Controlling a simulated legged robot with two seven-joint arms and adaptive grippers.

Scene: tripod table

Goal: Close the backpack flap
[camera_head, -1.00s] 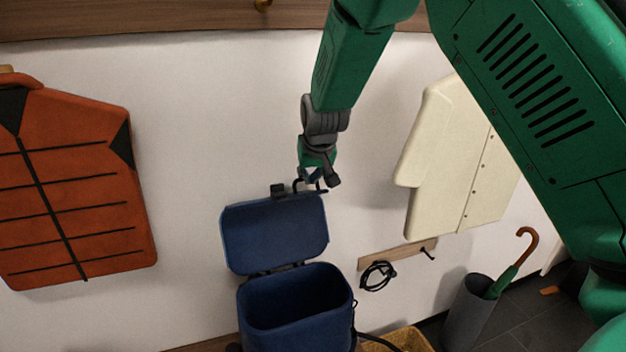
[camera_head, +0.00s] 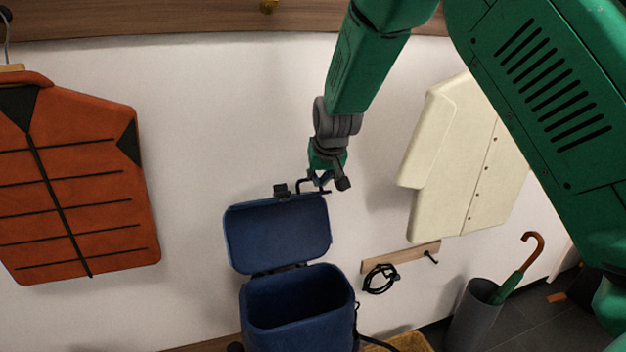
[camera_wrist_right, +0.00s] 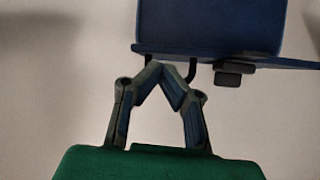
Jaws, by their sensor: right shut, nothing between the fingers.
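The blue backpack (camera_head: 297,318) stands open against the wall at the bottom middle of the head view. Its blue flap (camera_head: 278,235) is raised upright behind the opening, with a small dark buckle (camera_head: 281,190) on its top edge. My right gripper (camera_head: 320,186) is at the top right corner of the flap, fingers together and empty. In the right wrist view the closed fingertips (camera_wrist_right: 158,68) are close to the edge of the flap (camera_wrist_right: 210,30), beside a dark hook-shaped loop; I cannot tell whether they touch. The left gripper does not show.
An orange jacket (camera_head: 75,185) hangs on the left and a cream coat (camera_head: 455,165) on the right. A small wooden rack (camera_head: 400,256) holds a black cable. An umbrella stand (camera_head: 473,318) with a green umbrella (camera_head: 510,283) is at lower right.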

